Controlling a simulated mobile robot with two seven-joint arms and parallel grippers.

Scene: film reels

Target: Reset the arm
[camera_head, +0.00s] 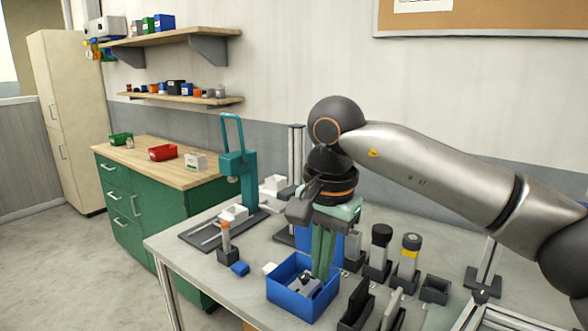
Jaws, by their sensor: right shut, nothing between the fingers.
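My right gripper (321,276) hangs down from the arm that comes in from the right. Its green fingers are shut with nothing between them. The fingertips are over or just inside the right part of a blue open box (283,294) on the grey table (210,268). I cannot tell how deep they reach. A grey part (304,284) lies in the box, left of the fingers. My left gripper is not in view.
A teal press (236,165) stands at the table's back left. The front left of the table is clear.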

